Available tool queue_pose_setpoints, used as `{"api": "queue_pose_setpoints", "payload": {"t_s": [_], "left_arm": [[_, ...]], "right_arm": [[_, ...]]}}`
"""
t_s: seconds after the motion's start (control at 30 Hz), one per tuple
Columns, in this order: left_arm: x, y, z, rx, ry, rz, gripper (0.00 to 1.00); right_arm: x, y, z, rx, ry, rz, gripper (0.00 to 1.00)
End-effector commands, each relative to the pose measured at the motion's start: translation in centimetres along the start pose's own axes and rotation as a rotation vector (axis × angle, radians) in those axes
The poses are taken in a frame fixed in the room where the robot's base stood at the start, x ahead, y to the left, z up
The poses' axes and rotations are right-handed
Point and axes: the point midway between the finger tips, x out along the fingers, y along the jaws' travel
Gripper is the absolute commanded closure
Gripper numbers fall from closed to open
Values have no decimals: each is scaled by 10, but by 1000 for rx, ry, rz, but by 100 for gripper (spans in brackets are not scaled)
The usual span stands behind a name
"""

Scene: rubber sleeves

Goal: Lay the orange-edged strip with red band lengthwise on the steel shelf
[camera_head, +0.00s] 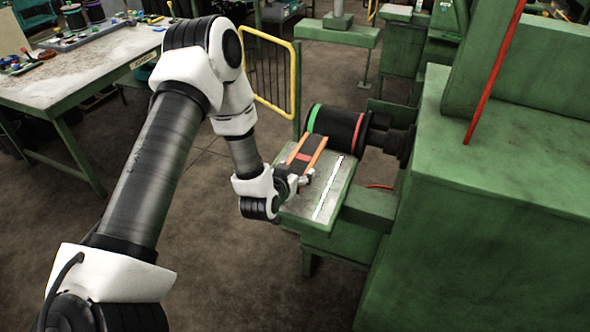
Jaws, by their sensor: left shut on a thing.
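The orange-edged strip (309,148) is dark with orange long edges and a red band across it. It lies over the left part of the steel shelf (341,188), its long side running roughly along the shelf. My left gripper (291,184) is shut on the near end of the strip, at the shelf's left edge. The fingers partly hide that end, and I cannot tell whether the strip touches the shelf. A white line runs along the shelf to the right of the strip. My right gripper is not in view.
A black roller (337,125) with green and red rings stands just behind the shelf. A large green machine (480,200) fills the right side. A yellow-framed barrier (268,75) stands behind my arm. A cluttered workbench (90,70) is at the far left.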

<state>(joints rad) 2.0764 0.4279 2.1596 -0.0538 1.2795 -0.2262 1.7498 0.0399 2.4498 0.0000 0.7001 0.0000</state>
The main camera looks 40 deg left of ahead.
Motion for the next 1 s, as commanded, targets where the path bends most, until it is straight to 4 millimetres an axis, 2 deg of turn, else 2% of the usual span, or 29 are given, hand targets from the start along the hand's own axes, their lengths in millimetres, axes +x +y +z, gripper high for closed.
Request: {"api": "queue_pose_setpoints", "payload": {"t_s": [0.37,1.0], "left_arm": [[1,0,2,0,1,0,64],[10,11,35,0,4,0,64]], "right_arm": [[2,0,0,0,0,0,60],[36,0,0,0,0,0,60]]}}
